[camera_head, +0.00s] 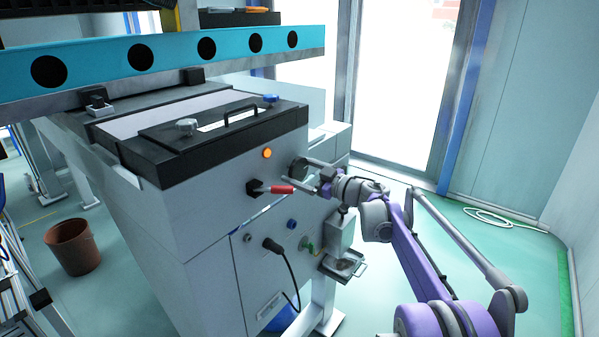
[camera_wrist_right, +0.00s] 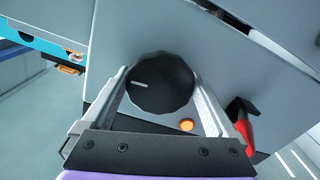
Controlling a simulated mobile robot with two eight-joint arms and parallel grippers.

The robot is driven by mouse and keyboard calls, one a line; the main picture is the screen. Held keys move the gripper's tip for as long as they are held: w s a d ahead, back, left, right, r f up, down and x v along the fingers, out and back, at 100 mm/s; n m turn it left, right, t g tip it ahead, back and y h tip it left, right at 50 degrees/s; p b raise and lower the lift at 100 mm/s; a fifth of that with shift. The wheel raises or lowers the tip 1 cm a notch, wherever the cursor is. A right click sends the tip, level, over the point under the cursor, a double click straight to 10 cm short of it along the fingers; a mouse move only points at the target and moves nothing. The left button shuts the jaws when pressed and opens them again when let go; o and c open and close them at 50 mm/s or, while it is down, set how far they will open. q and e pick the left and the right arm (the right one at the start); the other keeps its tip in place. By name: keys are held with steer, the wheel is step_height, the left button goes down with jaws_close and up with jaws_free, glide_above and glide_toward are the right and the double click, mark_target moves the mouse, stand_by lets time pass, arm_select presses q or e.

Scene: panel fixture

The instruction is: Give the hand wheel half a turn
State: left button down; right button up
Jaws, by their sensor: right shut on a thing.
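The hand wheel (camera_wrist_right: 160,88) is a dark, many-sided round knob on the grey front panel, with a pale mark pointing left in the right wrist view. My right gripper (camera_wrist_right: 160,92) has one finger on each side of it and is shut on it. In the head view the hand wheel (camera_head: 297,170) is partly hidden behind the fingers of my right gripper (camera_head: 302,174), whose arm comes in from the right. My left gripper is in neither view.
A red-handled lever (camera_head: 281,189) sits close beside my right gripper and also shows in the wrist view (camera_wrist_right: 243,122). An orange lamp (camera_head: 267,153) is above it. A black cable (camera_head: 288,265) hangs below. A small tray (camera_head: 345,265) juts out lower right.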

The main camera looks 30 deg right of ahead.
steer(key=n, duration=0.8)
steer(key=shift+d+r+n, duration=0.1)
steer(key=shift+n, duration=0.3)
steer(key=n+p, duration=0.1)
steer(key=n, duration=0.8)
steer(key=shift+r, duration=0.15)
steer(key=n+p, duration=0.1)
steer(key=n, duration=0.3)
steer(key=shift+n, duration=0.3)
steer(key=n+p, duration=0.1)
steer(key=n, duration=0.3)
steer(key=shift+r, duration=0.15)
steer(key=n+p, duration=0.1)
steer(key=n, duration=0.3)
steer(key=shift+n, duration=0.4)
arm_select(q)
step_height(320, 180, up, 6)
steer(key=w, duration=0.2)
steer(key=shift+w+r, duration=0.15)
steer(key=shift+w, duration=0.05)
arm_select(e)
steer(key=shift+n, duration=1.7)
arm_select(q)
steer(key=shift+p, duration=0.3)
